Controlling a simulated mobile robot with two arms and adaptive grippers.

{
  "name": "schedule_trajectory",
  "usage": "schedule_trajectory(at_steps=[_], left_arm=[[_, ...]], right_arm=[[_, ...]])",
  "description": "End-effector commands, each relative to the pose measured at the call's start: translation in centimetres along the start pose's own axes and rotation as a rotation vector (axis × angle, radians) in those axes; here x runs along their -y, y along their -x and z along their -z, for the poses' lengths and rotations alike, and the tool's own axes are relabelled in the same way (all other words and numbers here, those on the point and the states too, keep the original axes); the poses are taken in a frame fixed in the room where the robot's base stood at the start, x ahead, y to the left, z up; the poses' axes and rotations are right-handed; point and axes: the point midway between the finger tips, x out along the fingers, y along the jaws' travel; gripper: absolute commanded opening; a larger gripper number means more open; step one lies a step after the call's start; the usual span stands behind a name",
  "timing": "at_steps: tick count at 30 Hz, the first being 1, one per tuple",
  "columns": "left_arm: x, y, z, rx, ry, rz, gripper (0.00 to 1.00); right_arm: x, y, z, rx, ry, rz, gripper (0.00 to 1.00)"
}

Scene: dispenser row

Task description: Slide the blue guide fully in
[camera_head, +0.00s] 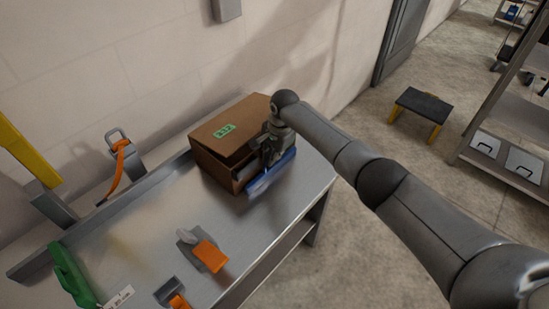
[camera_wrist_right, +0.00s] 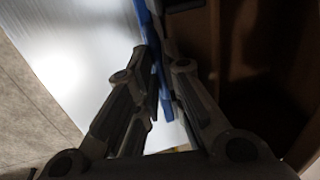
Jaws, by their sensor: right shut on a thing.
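The blue guide (camera_head: 270,176) is a flat strip along the front of a brown box (camera_head: 215,165) on the metal bench. It sticks out past the box's front side, so its inner end cannot be seen. My right gripper (camera_head: 267,158) reaches in from the right and is shut on the guide. In the right wrist view the fingers (camera_wrist_right: 162,85) pinch the blue guide (camera_wrist_right: 152,40) from both sides, beside the box's dark open interior (camera_wrist_right: 265,80). My left gripper is not in view.
The metal bench (camera_head: 145,225) also holds an orange-handled clamp (camera_head: 209,256), a green handle (camera_head: 72,275), a small orange piece (camera_head: 178,300) and an orange strap (camera_head: 119,163). A yellow bar (camera_head: 28,150) stands at the far left. A black-topped stool (camera_head: 422,105) is on the floor.

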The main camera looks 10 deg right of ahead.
Motion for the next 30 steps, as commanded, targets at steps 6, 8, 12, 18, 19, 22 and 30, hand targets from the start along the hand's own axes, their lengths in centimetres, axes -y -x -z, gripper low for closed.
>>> schedule_trajectory(at_steps=[6, 8, 12, 18, 19, 22, 30], left_arm=[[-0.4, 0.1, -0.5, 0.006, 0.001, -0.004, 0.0], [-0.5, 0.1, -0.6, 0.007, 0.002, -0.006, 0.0], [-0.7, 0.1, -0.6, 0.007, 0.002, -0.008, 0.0], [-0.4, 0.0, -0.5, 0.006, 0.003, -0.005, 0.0], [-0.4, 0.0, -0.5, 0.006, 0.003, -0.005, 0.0], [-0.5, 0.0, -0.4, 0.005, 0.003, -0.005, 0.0], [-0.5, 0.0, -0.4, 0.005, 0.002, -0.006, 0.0]], right_arm=[[-0.2, -0.1, 0.1, -0.002, 0.0, -0.005, 0.23], [-0.2, -0.1, 0.1, -0.001, 0.0, -0.005, 0.31], [-0.2, -0.1, 0.1, 0.0, 0.0, -0.005, 0.32], [-0.2, 0.0, 0.0, 0.001, 0.001, -0.004, 0.32], [-0.2, 0.2, 0.0, 0.001, 0.001, -0.004, 0.32], [-0.1, 1.0, 0.1, 0.001, 0.001, -0.003, 0.32], [-0.1, 5.8, 0.1, -0.001, 0.001, -0.001, 0.32]])
